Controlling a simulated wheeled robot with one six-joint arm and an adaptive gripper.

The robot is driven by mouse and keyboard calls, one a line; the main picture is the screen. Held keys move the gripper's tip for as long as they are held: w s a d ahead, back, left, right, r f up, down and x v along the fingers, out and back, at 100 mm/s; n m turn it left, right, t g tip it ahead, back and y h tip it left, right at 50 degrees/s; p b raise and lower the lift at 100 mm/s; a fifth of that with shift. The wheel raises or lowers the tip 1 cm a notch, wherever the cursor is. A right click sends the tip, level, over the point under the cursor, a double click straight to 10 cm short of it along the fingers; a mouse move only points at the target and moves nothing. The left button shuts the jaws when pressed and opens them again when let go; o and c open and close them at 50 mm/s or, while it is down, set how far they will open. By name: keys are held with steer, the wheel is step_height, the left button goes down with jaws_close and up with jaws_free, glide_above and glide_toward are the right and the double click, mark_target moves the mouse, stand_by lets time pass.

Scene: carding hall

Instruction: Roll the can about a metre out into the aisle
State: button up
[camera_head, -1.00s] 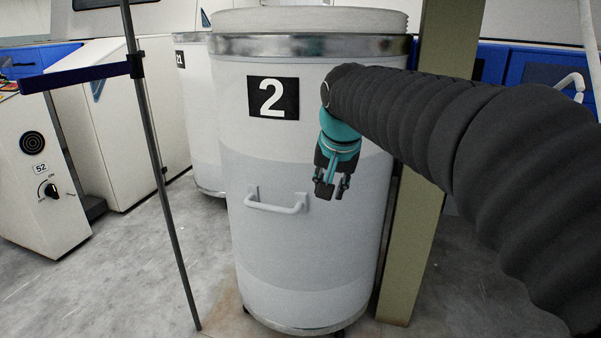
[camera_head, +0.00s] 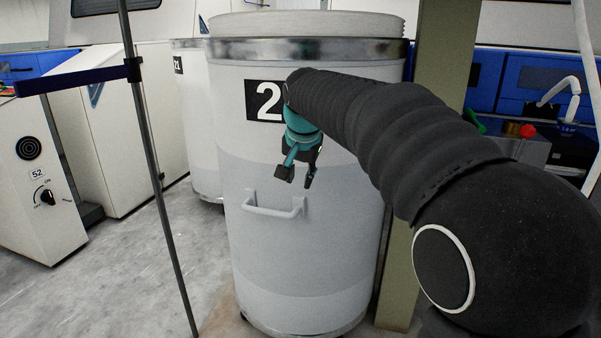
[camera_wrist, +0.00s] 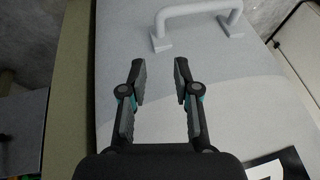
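The can (camera_head: 310,235) is a tall white and grey cylinder marked 2, with a metal band near its top and a white handle (camera_head: 274,208) on its front. It stands upright on the floor. My gripper (camera_head: 297,180) is open and empty, just above and right of the handle. It points down in front of the can wall. In the wrist view my gripper (camera_wrist: 159,80) has its fingers apart, and the handle (camera_wrist: 200,22) lies beyond the fingertips. The can wall (camera_wrist: 235,100) fills much of that view. My arm covers part of the number.
A post (camera_head: 402,270) stands close at the can's right. A thin dark pole (camera_head: 158,180) with a blue bar (camera_head: 75,77) stands at the left. Another can (camera_head: 200,120) is behind. A machine marked 52 (camera_head: 35,215) is at far left. Floor (camera_head: 110,285) is clear at left.

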mark_target(297, 208)
steer(key=x, duration=1.2)
steer(key=shift+f+b, duration=0.2)
steer(key=shift+b, duration=0.2)
jaws_close()
